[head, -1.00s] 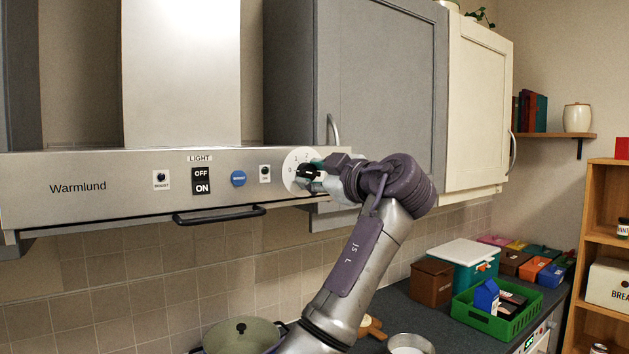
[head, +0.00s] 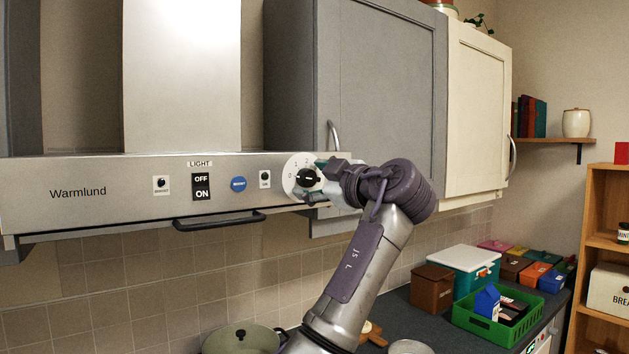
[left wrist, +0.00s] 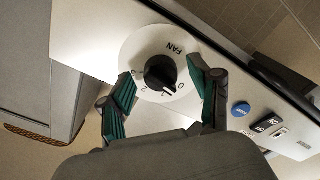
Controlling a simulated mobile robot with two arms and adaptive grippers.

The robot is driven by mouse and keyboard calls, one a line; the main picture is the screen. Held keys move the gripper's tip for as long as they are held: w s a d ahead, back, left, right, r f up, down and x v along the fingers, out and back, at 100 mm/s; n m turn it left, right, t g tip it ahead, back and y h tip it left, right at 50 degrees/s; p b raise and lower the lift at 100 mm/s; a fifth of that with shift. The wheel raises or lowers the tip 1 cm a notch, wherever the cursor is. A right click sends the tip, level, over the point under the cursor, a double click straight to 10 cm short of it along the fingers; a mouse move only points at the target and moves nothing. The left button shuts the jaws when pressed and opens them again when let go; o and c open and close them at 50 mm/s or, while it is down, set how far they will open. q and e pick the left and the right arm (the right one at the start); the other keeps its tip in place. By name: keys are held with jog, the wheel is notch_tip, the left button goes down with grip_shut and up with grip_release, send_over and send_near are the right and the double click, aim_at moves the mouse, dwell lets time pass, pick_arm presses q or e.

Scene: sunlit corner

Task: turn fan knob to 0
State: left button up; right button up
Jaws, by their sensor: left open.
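The fan knob (head: 307,179) is black and sits on a round white dial (head: 291,187) at the right end of the hood's front panel. In the left wrist view the knob (left wrist: 160,71) shows with the word FAN and numbers around it. Its white pointer aims at the 0–1 side of the dial; I cannot tell exactly where it rests. My left gripper (head: 315,181) is open in front of the dial. In the left wrist view its green-padded fingers (left wrist: 160,69) stand on either side of the knob, apart from it. My right gripper is not in view.
The panel also carries a light switch (head: 202,187), a blue button (head: 238,184) and small knobs. A black bar handle (head: 219,221) juts out below. A lidded pot (head: 243,338) and a green crate (head: 497,326) are below.

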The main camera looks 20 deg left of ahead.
pick_arm(q)
jog(key=v, duration=1.2)
